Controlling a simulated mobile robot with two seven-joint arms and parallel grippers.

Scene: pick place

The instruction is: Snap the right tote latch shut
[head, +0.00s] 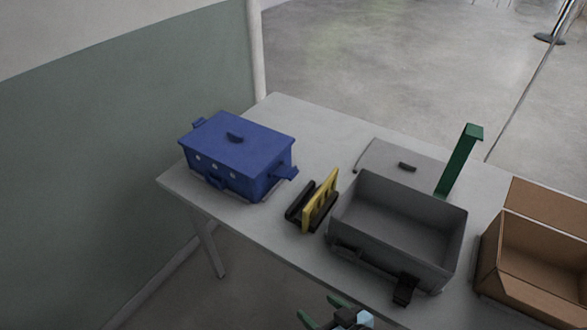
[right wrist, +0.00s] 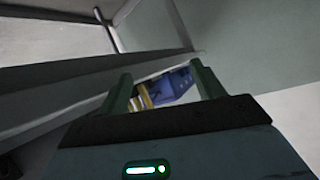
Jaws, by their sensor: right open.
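A grey open tote (head: 350,222) stands on the table. A black latch (head: 405,290) sticks out from its front wall near the right corner; a darker fitting (head: 345,252) sits on that wall further left. A closed blue tote (head: 232,160) with a lid stands at the left, with a tab (head: 286,173) sticking out at its right. My right gripper (head: 318,308) is open and empty at the bottom edge of the head view, in front of the table. In the right wrist view its green fingers (right wrist: 163,88) are apart, with the blue tote (right wrist: 180,84) beyond them. My left gripper is not in view.
A black holder (head: 297,218) with a yellow plate (head: 320,203) stands between the totes. A grey lid (head: 385,160) lies behind the grey tote, beside an upright green post (head: 459,163). An open cardboard box (head: 535,260) is at the right. The table's back left (head: 285,115) is clear.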

